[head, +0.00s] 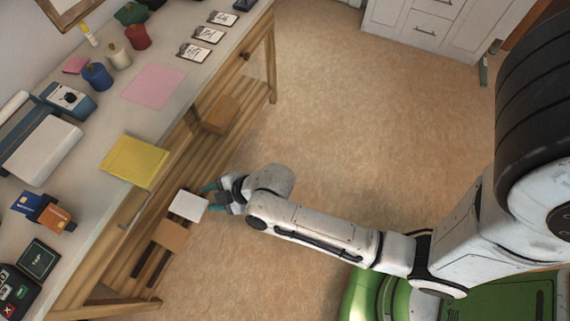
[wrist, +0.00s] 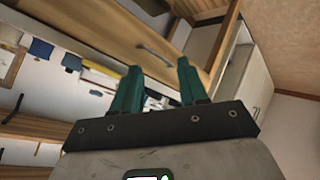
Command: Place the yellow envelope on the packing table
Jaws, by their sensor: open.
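A yellow envelope (head: 135,160) lies flat on the pale top of the long wooden table (head: 100,201), close to its right edge in the head view. Nothing holds it. My gripper (head: 209,197) is to the right of the table, below the envelope in the picture, next to a white box at the lower shelf. It does not touch the envelope. In the wrist view its two teal fingers (wrist: 157,82) are spread apart with nothing between them. I cannot pick out the envelope in the wrist view.
The white box (head: 188,205) and brown boxes (head: 172,236) are on the slatted lower shelf. A pink sheet (head: 153,87), a blue pot (head: 97,76), cards (head: 45,211) and a dark card terminal (head: 17,290) are on the tabletop.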

